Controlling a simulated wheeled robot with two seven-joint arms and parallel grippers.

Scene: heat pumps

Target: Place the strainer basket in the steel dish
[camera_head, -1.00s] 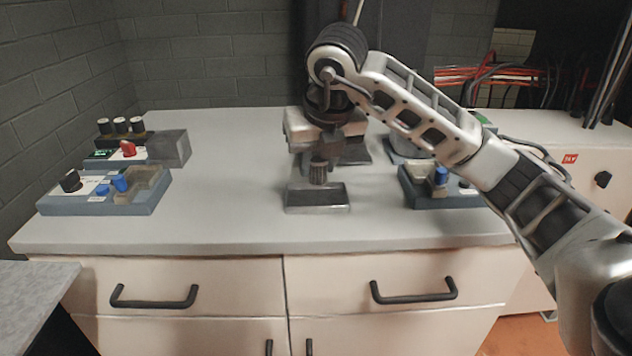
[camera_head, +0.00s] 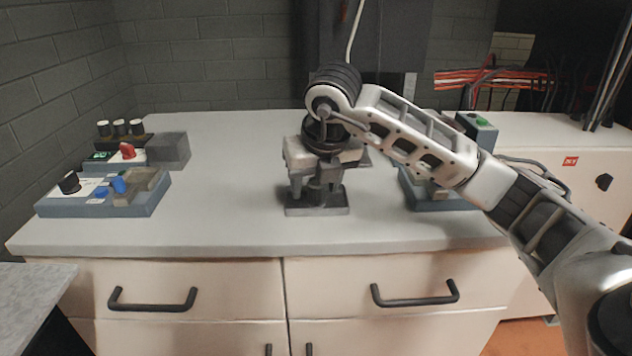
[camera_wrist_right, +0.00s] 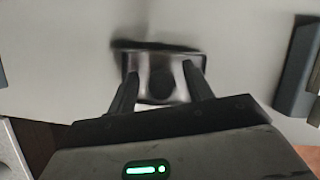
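The steel dish (camera_head: 338,208) is a shallow rectangular tray on the worktop, below my right gripper. The strainer basket (camera_wrist_right: 162,83) is a small dark round thing in the wrist view, within the outline of the dish and between the fingers. In the head view it is mostly lost among the dark finger parts. My right gripper (camera_head: 317,190) points down over the dish with its fingers spread, one on each side of the basket, apart from it. My left gripper is not in view.
Control boxes with knobs (camera_head: 110,190) stand on the left of the worktop (camera_head: 230,190). Another blue-grey box (camera_head: 435,198) stands to the right, partly behind my right arm. The worktop between the left boxes and the dish is clear.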

